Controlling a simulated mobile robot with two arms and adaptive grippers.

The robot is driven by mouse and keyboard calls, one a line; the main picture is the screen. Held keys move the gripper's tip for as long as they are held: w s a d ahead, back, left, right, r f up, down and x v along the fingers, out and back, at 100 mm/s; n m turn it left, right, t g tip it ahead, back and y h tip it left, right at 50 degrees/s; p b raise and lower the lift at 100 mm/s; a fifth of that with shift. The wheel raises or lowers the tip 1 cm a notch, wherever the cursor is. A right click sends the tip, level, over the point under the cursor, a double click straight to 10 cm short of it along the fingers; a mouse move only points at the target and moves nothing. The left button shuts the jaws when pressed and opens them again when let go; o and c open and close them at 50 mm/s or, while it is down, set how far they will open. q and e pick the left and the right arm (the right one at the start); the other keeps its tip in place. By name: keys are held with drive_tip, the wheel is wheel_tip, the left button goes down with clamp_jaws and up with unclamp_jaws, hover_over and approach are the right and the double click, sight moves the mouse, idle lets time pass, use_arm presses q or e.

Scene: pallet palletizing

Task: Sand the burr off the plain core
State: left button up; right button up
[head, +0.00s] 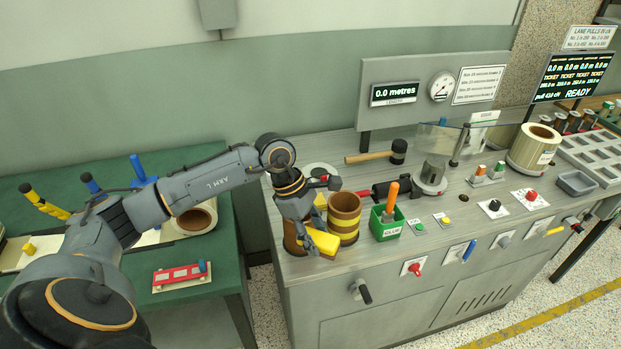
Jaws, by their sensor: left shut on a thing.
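My left gripper (308,217) reaches down over the front left of the grey bench and is shut on a yellow block (322,241). A brown core (291,237) without visible bands stands at the bench's left front, mostly hidden behind the gripper and the block. The block is beside or against it; I cannot tell whether they touch. A second brown core with yellow bands (344,214) stands upright just right of the gripper. No burr can be made out. My right gripper is not in view.
A green bin (386,228) with an orange-handled tool stands right of the banded core. A mallet (375,155) lies behind. The bench (460,203) carries several buttons and a label roll (534,148). A green table (205,297) lies left, across a gap.

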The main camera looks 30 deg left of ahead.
sight(308, 222)
use_arm(q)
drive_tip(key=w+a+r+n+t, duration=0.1)
drive_tip(key=r+n, duration=0.1)
drive_tip(key=w+a+r+n+y, duration=0.1)
drive_tip(key=w+a+r+n, duration=0.1)
drive_tip(key=n, duration=0.1)
drive_tip(key=w+a+r+n+t+p, duration=0.1)
drive_tip(key=a+r+n, duration=0.1)
drive_tip(key=r, duration=0.1)
drive_tip(key=shift+w+n+t+y, duration=0.2)
drive_tip(key=shift+n+t+y, duration=0.1)
drive_tip(key=shift+n+y, duration=0.1)
wheel_tip(308, 222, down, 3)
drive_tip(key=shift+f+b, duration=0.2)
drive_tip(key=shift+b, duration=0.8)
drive_tip(key=shift+f+b, duration=0.35)
drive_tip(key=shift+f, duration=0.4)
drive_tip(key=shift+f+b, duration=0.55)
drive_tip(key=shift+f, duration=0.05)
drive_tip(key=shift+s+a, duration=0.1)
drive_tip(key=shift+a, duration=0.05)
